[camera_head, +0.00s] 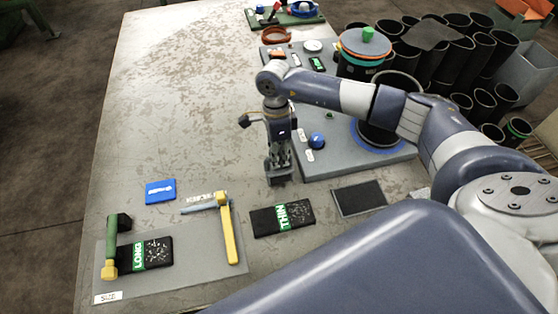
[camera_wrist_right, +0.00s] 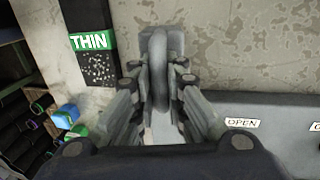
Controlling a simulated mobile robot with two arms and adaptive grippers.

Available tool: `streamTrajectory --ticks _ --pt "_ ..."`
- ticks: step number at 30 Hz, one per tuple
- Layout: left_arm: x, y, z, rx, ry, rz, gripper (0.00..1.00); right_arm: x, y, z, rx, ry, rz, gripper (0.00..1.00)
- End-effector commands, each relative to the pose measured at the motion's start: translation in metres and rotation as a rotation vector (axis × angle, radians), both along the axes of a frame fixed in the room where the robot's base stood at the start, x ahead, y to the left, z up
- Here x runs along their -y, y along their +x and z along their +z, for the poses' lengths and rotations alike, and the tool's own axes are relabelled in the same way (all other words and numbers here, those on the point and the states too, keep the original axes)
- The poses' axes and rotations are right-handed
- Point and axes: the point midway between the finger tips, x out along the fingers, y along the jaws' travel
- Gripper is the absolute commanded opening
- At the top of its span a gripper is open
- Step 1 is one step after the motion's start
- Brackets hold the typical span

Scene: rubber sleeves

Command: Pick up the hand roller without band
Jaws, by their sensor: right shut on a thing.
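My right gripper (camera_head: 279,160) points down over the table (camera_head: 190,95), just left of the grey workstation base (camera_head: 350,163). In the wrist view its fingers (camera_wrist_right: 161,88) are closed on a grey, rounded thing that looks like the hand roller (camera_wrist_right: 158,48). No coloured band shows on the visible part of it. In the head view the grey roller (camera_head: 279,178) shows below the fingers, at or close to the table top; I cannot tell if it touches. The fingers hide part of it. My left gripper is not in view.
A black "THIN" pack (camera_head: 282,218) and a dark pad (camera_head: 359,198) lie in front of the gripper. A grey mat (camera_head: 185,277) at the lower left holds a "LONG" pack (camera_head: 153,254) and tools. Black sleeves (camera_head: 470,45) stand at right. The table's upper left is clear.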

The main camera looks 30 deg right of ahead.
Motion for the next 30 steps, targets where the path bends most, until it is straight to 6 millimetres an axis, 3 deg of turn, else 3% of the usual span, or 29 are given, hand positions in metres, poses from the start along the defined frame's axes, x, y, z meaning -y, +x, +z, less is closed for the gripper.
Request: streamTrajectory --ticks 7,21,30 --pt "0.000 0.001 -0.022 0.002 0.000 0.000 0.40 -0.002 -0.002 0.029 0.005 0.001 0.003 0.00" --pt "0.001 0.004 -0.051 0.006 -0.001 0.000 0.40 -0.063 -0.085 0.037 0.003 0.003 0.005 0.00" --pt "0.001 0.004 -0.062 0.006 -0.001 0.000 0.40 -0.089 -0.121 0.043 0.002 0.001 0.003 0.00"
